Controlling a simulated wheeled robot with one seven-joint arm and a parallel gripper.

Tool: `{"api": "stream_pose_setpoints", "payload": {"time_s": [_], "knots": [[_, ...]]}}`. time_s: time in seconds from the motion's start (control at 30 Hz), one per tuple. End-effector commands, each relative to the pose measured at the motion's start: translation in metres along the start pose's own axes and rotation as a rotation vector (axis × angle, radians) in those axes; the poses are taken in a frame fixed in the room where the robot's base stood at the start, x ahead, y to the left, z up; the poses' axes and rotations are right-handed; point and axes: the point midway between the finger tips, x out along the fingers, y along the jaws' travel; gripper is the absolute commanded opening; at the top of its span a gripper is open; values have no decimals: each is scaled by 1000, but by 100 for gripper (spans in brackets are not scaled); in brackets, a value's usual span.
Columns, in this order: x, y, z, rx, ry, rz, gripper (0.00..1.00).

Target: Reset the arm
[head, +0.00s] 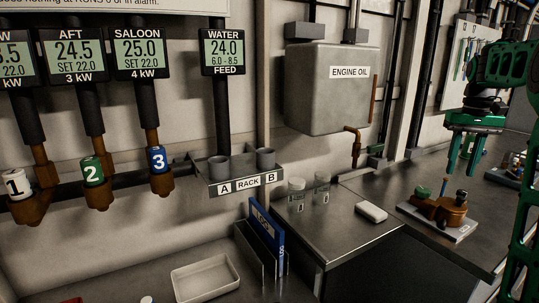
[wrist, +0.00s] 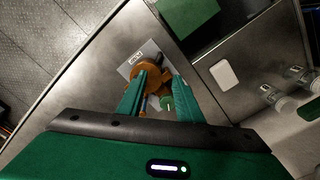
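My gripper (head: 464,170) hangs at the right of the head view with its green fingers pointing down. In the wrist view the two fingers (wrist: 160,80) stand apart with nothing gripped between them, so it is open and empty. Below it on the steel bench is a brass-brown fitting (head: 450,212) on a light plate, with a green knob (head: 421,192) and a small blue-topped stem. The fitting also shows in the wrist view (wrist: 151,73), beyond and between the fingers, with the gripper clear above it.
A white block (head: 371,212) and two clear jars (head: 297,195) stand on the bench (head: 345,240) left of the fitting. The engine oil tank (head: 325,95) hangs above. Rack cups (head: 219,167), numbered valves (head: 92,170), a blue log binder (head: 266,230) and a white tray (head: 206,279) lie further left.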

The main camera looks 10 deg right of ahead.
Motion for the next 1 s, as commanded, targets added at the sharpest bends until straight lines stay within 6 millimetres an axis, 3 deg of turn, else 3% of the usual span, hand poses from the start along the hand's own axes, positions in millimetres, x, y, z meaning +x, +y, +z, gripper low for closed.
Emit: {"api": "stream_pose_setpoints", "payload": {"time_s": [0.03, 0.37, 0.7, 0.83, 1.0], "knots": [[1, -9, 22, 7, 0, 0, 32], [39, -39, 160, 70, 4, -3, 32], [116, -49, 306, 111, -2, -12, 32], [140, -50, 343, 117, -6, -15, 32], [156, -50, 363, 119, -9, -16, 32]]}}
